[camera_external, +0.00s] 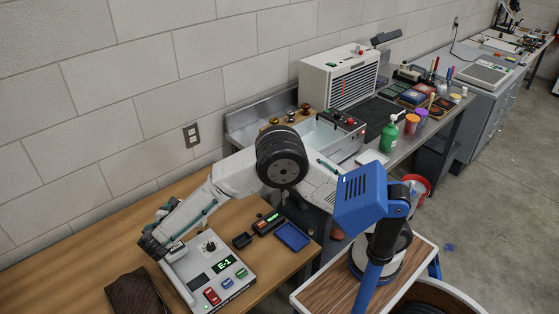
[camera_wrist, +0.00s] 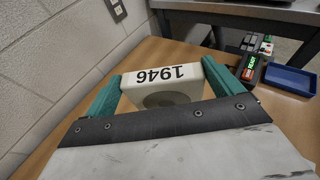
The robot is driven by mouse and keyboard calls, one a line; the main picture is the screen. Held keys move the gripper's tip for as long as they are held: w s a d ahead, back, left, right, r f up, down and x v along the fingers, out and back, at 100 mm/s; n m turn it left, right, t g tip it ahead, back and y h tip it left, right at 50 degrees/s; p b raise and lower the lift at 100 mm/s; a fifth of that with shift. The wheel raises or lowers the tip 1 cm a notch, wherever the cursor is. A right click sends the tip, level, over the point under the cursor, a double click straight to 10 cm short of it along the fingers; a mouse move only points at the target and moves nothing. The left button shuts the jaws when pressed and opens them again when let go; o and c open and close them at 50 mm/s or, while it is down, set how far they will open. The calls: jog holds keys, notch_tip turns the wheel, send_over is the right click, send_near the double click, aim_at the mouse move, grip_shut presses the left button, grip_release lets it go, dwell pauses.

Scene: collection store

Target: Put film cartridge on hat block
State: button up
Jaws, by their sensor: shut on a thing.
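The film cartridge is a cream box (camera_wrist: 196,84) marked 1946, with a round recess in its face. It sits between the two green fingers of my gripper (camera_wrist: 163,76) in the wrist view, and the gripper is shut on it. In the external view my arm reaches left over the wooden table, with its wrist beside the grey console. The cartridge is too small or hidden to make out there. I cannot pick out the hat block for certain in either view. A dark brown object (camera_external: 137,294), partly cut off, lies at the table's front left.
The grey console (camera_external: 222,262) with an E-1 display stands close to my wrist. A blue tray (camera_external: 292,237) and a small black device (camera_external: 267,223) lie to its right; the tray (camera_wrist: 290,78) also shows in the wrist view. The block wall (camera_external: 120,100) runs behind the table.

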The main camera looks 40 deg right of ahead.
jog(key=s+a+r+n+t+y, duration=0.2)
jog(key=s+a+n+y, duration=0.2)
jog(key=a, duration=0.5)
jog(key=s+a+r+n+t+y, duration=0.2)
jog(key=s+a+n+y, duration=0.15)
jog(key=a, duration=0.55)
jog(key=s+a+r+n+t+y, duration=0.15)
jog(key=s+a+n+y, duration=0.3)
jog(key=a, duration=0.45)
notch_tip(320, 180, down, 7)
jog(key=shift+w+a+m+y, duration=0.2)
jog(key=shift+w+m+y, duration=0.1)
jog(key=shift+w+m, duration=0.15)
jog(key=shift+f, duration=0.1)
jog(key=o, duration=1.1)
jog(key=shift+f, duration=0.1)
